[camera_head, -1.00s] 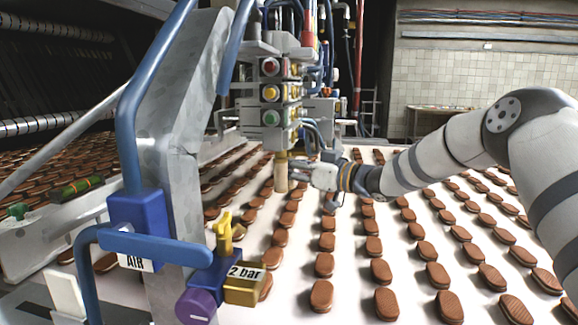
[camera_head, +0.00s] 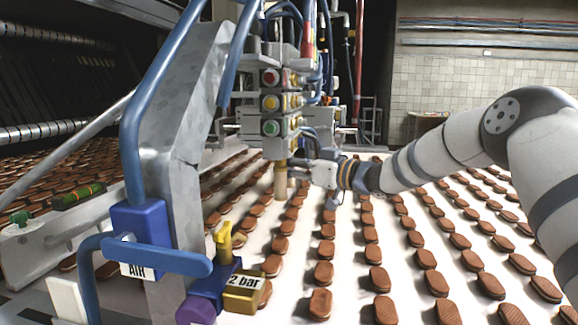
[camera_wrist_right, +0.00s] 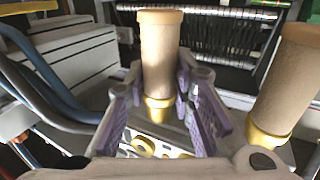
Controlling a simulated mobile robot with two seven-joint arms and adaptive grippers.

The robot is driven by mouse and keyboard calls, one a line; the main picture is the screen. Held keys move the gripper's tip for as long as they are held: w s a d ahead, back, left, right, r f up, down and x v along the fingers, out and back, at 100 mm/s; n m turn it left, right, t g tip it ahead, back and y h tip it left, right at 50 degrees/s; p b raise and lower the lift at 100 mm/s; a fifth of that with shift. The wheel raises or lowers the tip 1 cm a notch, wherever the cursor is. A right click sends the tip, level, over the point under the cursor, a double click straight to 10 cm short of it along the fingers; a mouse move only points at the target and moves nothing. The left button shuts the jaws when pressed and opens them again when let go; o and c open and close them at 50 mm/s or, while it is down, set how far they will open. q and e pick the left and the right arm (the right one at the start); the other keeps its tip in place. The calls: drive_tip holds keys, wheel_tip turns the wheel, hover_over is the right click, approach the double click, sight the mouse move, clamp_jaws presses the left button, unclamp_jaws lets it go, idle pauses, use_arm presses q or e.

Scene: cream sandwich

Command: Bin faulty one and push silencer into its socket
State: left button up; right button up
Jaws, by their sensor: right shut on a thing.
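A tan cylindrical silencer (camera_wrist_right: 159,55) with a brass end stands between the fingers of my right gripper (camera_wrist_right: 160,88) in the wrist view, and the gripper is shut on it. A second tan silencer with a brass end (camera_wrist_right: 284,85) stands apart to the right in that view. In the head view my right gripper (camera_head: 302,168) is at the underside of the valve block (camera_head: 270,110), beside a hanging tan silencer (camera_head: 280,180). I cannot tell which silencer is the faulty one. The socket and a bin are not clearly visible. My left gripper is out of view.
Rows of brown sandwich biscuits (camera_head: 376,279) lie on the white belt (camera_head: 345,300) below. A grey metal post (camera_head: 170,150) with blue pipes, a blue AIR valve (camera_head: 165,259) and a brass 2 bar fitting (camera_head: 243,289) stands at the front left. Blue hoses hang around the valve block.

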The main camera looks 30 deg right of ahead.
drive_tip(key=shift+r, duration=0.1)
drive_tip(key=o, duration=1)
drive_tip(key=v, duration=1.2)
